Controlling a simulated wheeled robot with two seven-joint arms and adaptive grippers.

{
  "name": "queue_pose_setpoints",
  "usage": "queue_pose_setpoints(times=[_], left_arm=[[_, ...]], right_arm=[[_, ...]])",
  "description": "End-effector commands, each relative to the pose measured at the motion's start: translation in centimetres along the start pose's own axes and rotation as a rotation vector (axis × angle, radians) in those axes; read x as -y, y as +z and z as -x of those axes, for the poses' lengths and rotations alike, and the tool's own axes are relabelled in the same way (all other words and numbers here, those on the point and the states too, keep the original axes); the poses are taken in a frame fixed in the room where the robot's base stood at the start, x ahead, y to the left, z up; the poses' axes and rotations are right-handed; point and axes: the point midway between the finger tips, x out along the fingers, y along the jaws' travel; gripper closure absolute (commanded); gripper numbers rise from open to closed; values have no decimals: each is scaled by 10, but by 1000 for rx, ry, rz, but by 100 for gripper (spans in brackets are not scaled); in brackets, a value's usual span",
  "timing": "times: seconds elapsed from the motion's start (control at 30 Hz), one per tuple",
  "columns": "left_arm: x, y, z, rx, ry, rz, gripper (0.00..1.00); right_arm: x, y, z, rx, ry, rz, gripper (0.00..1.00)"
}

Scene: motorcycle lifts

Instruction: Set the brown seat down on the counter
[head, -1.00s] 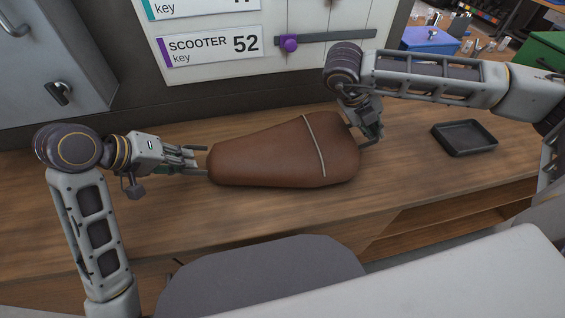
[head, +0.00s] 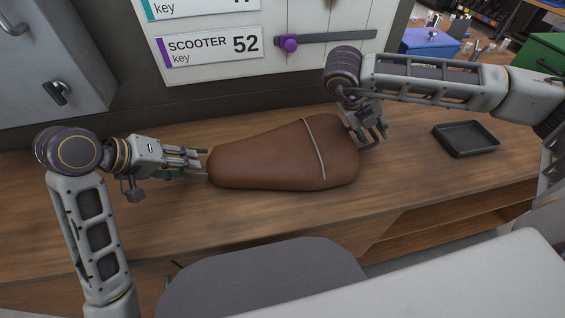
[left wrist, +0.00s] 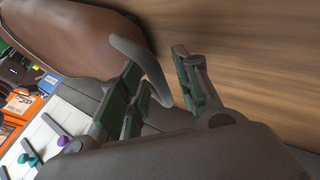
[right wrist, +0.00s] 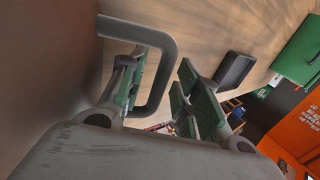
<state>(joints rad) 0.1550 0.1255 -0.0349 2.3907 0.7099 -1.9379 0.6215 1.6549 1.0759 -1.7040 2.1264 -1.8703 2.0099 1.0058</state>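The brown seat (head: 265,158) lies flat on the wooden counter (head: 150,222), its narrow end to the left and a pale strap across its wide end. It also shows in the left wrist view (left wrist: 75,35) and right wrist view (right wrist: 50,70). My left gripper (head: 203,162) is open at the narrow end; a grey handle bar (left wrist: 145,65) stands between its spread fingers. My right gripper (head: 378,137) is open at the wide end; a grey loop handle (right wrist: 165,65) passes between its fingers. Any finger contact with the handles is hard to tell.
A black tray (head: 465,138) sits on the counter to the right. A key board (head: 215,50) with a purple-knobbed slider stands behind. A grey rounded shape (head: 265,280) is in front of the counter. The counter between seat and tray is clear.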

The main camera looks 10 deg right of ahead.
Motion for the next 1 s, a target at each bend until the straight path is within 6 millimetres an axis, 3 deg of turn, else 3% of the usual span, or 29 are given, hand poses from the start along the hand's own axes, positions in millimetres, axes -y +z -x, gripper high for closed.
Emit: queue_pose_setpoints(times=[1.0], left_arm=[[1,-1,64,-3,-2,-1,67]], right_arm=[[0,0,0,0,0,0,68]])
